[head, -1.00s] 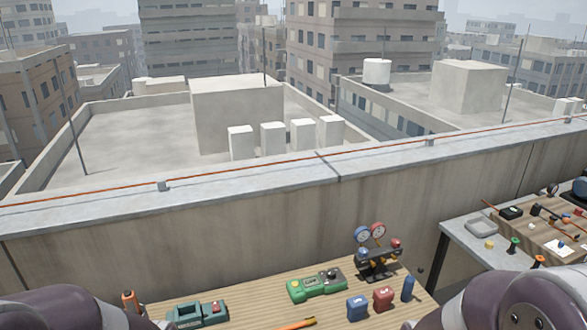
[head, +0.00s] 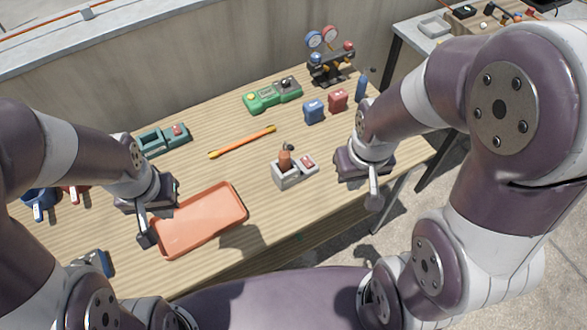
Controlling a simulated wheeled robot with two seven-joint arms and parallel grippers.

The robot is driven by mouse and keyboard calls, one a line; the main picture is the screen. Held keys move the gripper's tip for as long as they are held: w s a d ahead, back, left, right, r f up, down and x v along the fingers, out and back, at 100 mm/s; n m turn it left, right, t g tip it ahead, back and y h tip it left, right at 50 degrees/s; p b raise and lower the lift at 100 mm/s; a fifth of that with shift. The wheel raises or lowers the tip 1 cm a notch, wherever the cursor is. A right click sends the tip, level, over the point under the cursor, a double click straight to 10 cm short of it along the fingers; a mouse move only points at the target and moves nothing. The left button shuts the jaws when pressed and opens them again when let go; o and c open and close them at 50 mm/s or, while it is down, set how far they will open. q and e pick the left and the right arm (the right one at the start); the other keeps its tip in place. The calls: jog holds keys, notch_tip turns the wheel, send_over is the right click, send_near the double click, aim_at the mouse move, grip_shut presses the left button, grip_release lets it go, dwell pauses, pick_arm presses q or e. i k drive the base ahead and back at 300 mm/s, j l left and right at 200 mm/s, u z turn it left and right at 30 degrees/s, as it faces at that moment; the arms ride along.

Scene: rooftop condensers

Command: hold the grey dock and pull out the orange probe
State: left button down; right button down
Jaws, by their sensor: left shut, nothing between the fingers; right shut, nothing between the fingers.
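The grey dock (head: 284,181) stands on the wooden table near its middle, with a small red part on its right side. The orange probe (head: 285,160) stands upright in the left part of the dock, brownish-orange with a dark top. My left gripper (head: 147,238) is shut and empty at the left edge of the orange tray, well left of the dock. My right gripper (head: 374,201) is shut and empty, to the right of the dock and apart from it, near the table's front edge.
An orange tray (head: 205,225) lies front left of the dock. An orange-and-yellow rod (head: 242,141) lies behind it. Blue (head: 314,111) and red (head: 338,99) blocks, a green device (head: 272,94), a teal device (head: 163,138) and a gauge set (head: 331,62) stand farther back.

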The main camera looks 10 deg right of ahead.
aim_at(284, 154)
jog(key=l+u, duration=0.35)
jog(key=l, duration=0.35)
jog(key=l+u, duration=0.3)
jog(key=l, duration=0.35)
jog(key=k, duration=0.05)
